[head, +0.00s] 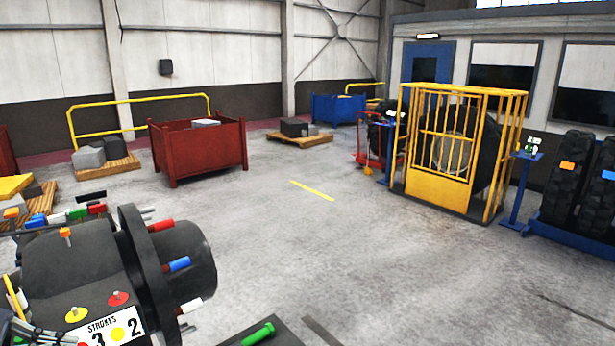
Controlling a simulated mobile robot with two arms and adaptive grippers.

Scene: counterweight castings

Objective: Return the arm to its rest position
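My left gripper (38,333) shows only in part at the bottom left corner of the head view, as dark metal links. Its fingertips cannot be made out, so I cannot tell whether it is open or shut. It is in front of the lower left side of a large dark round machine part (75,258), and I cannot tell whether they touch. My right gripper and arm are not in view.
The machine part carries coloured pegs and a "STROKES 3 2" plate (110,328). A green handle (258,334) lies on a dark surface nearby. A red bin (205,152), blue bin (338,110) and yellow cage (440,150) stand farther off. The middle floor is clear.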

